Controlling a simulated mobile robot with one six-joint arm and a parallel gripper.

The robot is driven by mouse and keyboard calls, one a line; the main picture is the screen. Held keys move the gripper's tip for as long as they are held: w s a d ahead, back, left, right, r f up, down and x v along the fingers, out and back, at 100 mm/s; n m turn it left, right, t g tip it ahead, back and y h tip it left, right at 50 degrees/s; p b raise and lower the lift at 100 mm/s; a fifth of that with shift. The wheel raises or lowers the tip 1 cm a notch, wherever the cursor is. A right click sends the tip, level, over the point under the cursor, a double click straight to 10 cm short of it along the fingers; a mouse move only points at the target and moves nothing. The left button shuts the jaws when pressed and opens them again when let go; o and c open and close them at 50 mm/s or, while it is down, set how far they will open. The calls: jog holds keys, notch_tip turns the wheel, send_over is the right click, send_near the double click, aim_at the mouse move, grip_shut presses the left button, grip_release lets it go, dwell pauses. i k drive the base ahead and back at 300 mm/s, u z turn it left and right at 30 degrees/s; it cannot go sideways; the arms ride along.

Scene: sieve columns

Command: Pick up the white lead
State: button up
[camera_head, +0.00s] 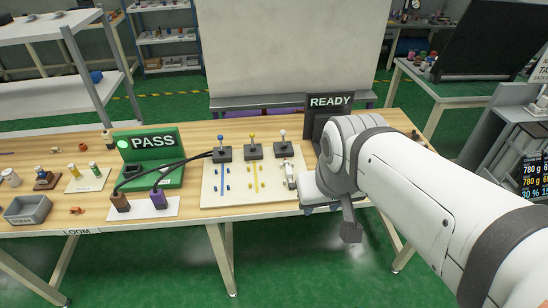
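A pale board (210,190) lies on the wooden bench. Along its back edge stand three black blocks with coloured knobs: blue (220,138), yellow (252,136) and white (283,134). A blue line and a yellow line run forward from the first two. The white-topped piece (283,150) is upright at the right; the board in front of it is largely covered by my gripper (291,176). My gripper is low over the board's right side, in front of that piece. Its fingers are small and partly hidden by my wrist. I cannot make out a separate white lead or whether anything is held.
A dark READY sign (330,102) stands behind my arm. A grey bin (28,209) and small parts occupy the bench's left end.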

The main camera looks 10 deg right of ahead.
aim_at(289, 174)
jog(key=z, duration=0.15)
jog(key=i, duration=0.9)
jog(key=u, duration=0.05)
